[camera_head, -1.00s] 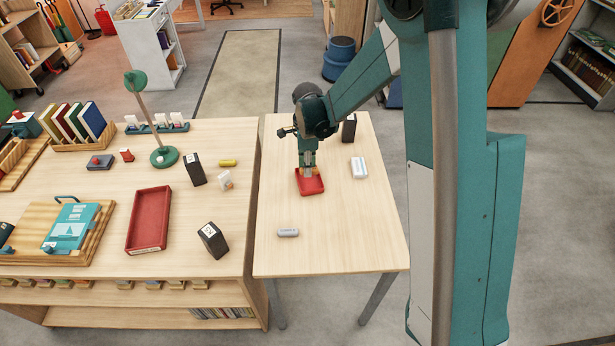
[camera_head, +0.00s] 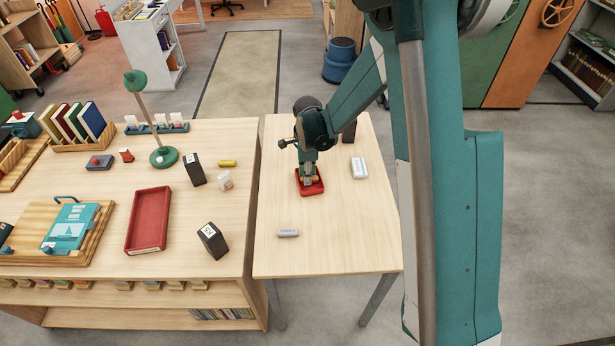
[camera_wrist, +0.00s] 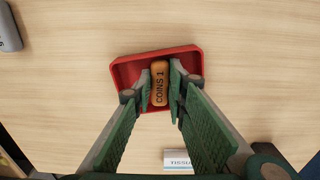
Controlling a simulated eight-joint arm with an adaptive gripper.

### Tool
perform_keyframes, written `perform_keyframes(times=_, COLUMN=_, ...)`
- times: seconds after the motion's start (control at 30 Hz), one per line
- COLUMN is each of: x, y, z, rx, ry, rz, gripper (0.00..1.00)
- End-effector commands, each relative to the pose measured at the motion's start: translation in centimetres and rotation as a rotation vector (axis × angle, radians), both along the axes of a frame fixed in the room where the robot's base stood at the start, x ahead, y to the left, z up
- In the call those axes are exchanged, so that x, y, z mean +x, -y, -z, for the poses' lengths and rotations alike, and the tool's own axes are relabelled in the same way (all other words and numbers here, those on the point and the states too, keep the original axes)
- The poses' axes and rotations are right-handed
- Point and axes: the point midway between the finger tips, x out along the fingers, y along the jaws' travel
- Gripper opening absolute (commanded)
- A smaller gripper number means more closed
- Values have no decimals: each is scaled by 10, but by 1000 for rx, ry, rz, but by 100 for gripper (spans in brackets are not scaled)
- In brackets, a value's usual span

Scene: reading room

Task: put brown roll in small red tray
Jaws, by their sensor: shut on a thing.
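The brown roll (camera_wrist: 159,84), marked "COINS 1", stands between the two fingers of my gripper (camera_wrist: 160,88) in the wrist view. My gripper is shut on it, one finger on each side. The roll is over or inside the small red tray (camera_wrist: 128,72); I cannot tell whether it touches the tray floor. In the head view my gripper (camera_head: 309,180) points down into the small red tray (camera_head: 312,190) on the right-hand table, and the fingers mostly hide the roll there.
On the same table lie a grey roll (camera_head: 288,233), a white tissue pack (camera_head: 359,168) and a dark block (camera_head: 349,132). The left table holds a larger red tray (camera_head: 133,235), a green lamp (camera_head: 164,157) and dark blocks (camera_head: 213,240). The right table's front is mostly clear.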

Motion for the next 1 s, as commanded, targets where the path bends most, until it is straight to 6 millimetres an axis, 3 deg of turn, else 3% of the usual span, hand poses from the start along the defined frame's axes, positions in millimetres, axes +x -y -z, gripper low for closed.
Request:
perform_keyframes(times=0.4, x=0, y=0, z=4, rx=0, ry=0, rz=0, gripper=1)
perform_keyframes(times=0.43, x=0, y=0, z=3, rx=0, ry=0, rz=0, gripper=18)
perform_keyframes(times=0.53, x=0, y=0, z=3, rx=0, ry=0, rz=0, gripper=30)
perform_keyframes(times=1.0, x=0, y=0, z=0, rx=0, ry=0, rz=0, gripper=30)
